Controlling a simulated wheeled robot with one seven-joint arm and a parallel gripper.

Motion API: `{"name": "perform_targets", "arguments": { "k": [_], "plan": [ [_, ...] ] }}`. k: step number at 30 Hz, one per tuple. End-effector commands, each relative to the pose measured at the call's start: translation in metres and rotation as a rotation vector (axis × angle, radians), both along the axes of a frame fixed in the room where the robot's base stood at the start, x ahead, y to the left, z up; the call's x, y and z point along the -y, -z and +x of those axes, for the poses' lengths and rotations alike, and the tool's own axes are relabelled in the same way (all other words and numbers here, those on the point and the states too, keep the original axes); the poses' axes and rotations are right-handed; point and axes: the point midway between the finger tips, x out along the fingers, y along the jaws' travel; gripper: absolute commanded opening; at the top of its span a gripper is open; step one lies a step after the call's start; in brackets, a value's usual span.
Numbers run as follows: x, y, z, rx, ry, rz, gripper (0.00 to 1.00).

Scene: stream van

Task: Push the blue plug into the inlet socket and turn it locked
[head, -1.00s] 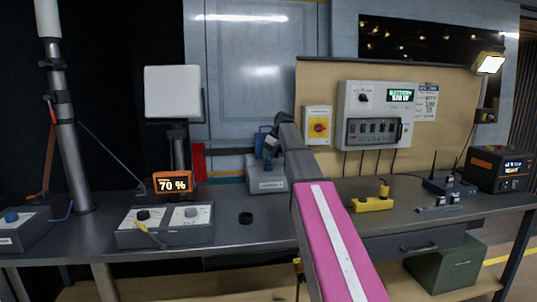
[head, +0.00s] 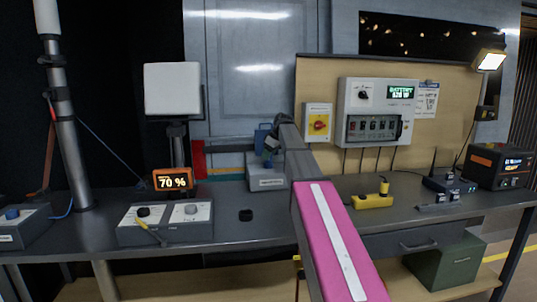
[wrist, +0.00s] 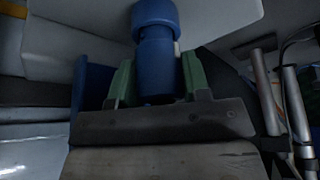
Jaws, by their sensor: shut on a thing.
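My gripper (wrist: 155,85) has green fingers and is shut on the blue plug (wrist: 157,60), seen in the wrist view. The plug's wide end points to the top of that picture, against or very close to a pale grey housing (wrist: 80,40). Whether it sits in the inlet socket cannot be told, as the socket opening is hidden. A flat blue panel (wrist: 90,85) stands left of the fingers.
A black puck (head: 246,215) lies on the bench (head: 285,228) in front of the box. A control box with knobs (head: 165,233) and a 70 % display (head: 173,180) stand left. A yellow block (head: 372,202) lies right. A red-knob switch (head: 318,124) and grey panel (head: 350,100) are on the wall.

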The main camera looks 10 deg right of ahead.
Motion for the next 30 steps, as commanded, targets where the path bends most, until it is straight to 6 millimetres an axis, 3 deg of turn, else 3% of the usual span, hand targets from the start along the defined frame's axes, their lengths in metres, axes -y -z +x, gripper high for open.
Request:
{"name": "perform_targets", "arguments": {
  "k": [22,30],
  "plan": [
    [0.000,0.013,0.000,0.001,-0.004,0.000,0.00],
    [0.000,0.012,0.002,-0.001,-0.222,0.001,0.00]
  ]
}}
